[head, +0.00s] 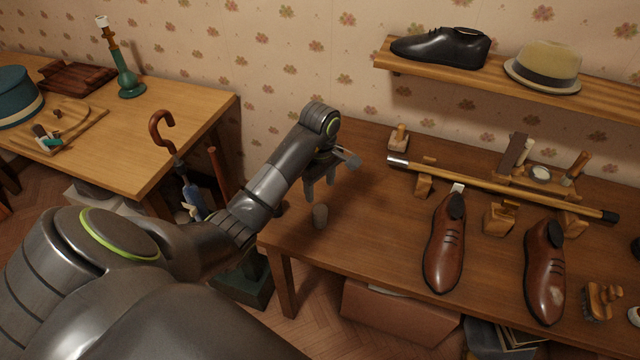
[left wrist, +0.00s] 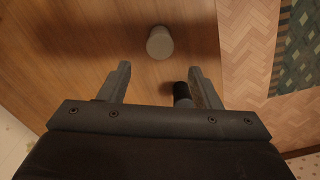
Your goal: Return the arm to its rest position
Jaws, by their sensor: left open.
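My left arm (head: 275,185) comes in from the left in the head view and reaches over the left end of the brown table (head: 385,245). My left gripper (head: 320,188) hangs above that end with its fingers pointing down. It is open, and nothing shows between its fingers. In the left wrist view the two fingers (left wrist: 160,88) stand apart. A small grey-brown round-topped object (head: 320,216) stands on the table just below the gripper, apart from it. It also shows in the left wrist view (left wrist: 160,43), beyond the fingertips. My right gripper is not in view.
Brown shoes (head: 444,250) (head: 545,270), a long cane (head: 500,187) on wooden supports and a brush (head: 602,300) occupy the table's right part. A wall shelf (head: 500,80) holds a black shoe and a hat. Canes (head: 165,130) stand between the table and the left desk (head: 150,120).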

